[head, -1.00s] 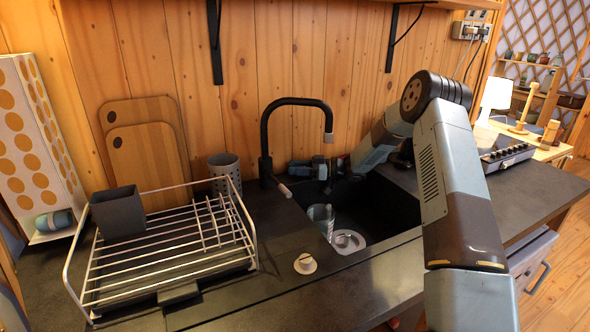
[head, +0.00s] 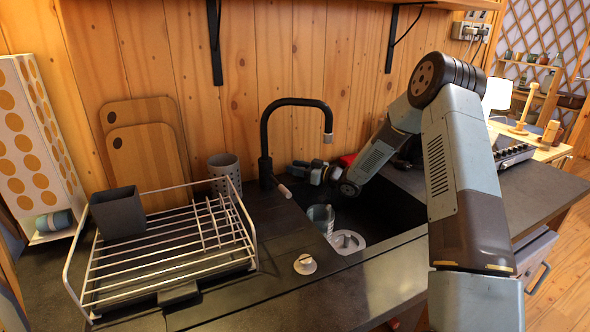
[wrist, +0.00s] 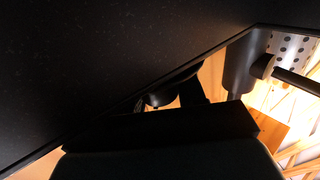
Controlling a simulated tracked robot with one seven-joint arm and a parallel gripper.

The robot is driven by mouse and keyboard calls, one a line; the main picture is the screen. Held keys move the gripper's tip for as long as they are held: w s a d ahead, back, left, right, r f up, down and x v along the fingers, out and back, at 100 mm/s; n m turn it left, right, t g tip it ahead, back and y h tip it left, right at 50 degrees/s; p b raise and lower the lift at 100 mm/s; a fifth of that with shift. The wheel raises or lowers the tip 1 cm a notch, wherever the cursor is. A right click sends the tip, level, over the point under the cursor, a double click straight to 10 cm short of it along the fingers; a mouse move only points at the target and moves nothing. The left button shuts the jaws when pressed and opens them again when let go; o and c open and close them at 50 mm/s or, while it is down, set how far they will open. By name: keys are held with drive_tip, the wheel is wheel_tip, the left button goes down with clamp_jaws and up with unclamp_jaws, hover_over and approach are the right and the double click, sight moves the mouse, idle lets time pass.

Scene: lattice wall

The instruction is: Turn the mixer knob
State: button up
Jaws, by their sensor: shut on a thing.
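The black mixer tap (head: 265,150) stands behind the sink, upright. Its knob, a short side lever with a pale tip (head: 285,191), sticks out from the base toward the front right. In the wrist view the tap body (wrist: 238,72) and the knob (wrist: 262,66) are at the right. My gripper (head: 302,172) is low over the back of the sink, just right of the tap base. Its dark body fills the bottom of the wrist view. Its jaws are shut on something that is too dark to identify. The knob's lever looks clear of them in both views.
A grey metal cup (head: 321,217) and a pale round item (head: 347,241) are in the dark sink. A wire dish rack (head: 160,250) and a perforated holder (head: 224,172) stand left of the tap. A small red thing (head: 346,160) lies behind my wrist.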

drive_tip(key=shift+w+r+m+t+h, duration=0.1)
drive_tip(key=shift+m+t+h, duration=0.45)
drive_tip(key=shift+t, duration=0.25)
drive_tip(key=o, duration=1)
drive_tip(key=shift+c, duration=0.2)
drive_tip(key=shift+y, duration=0.25)
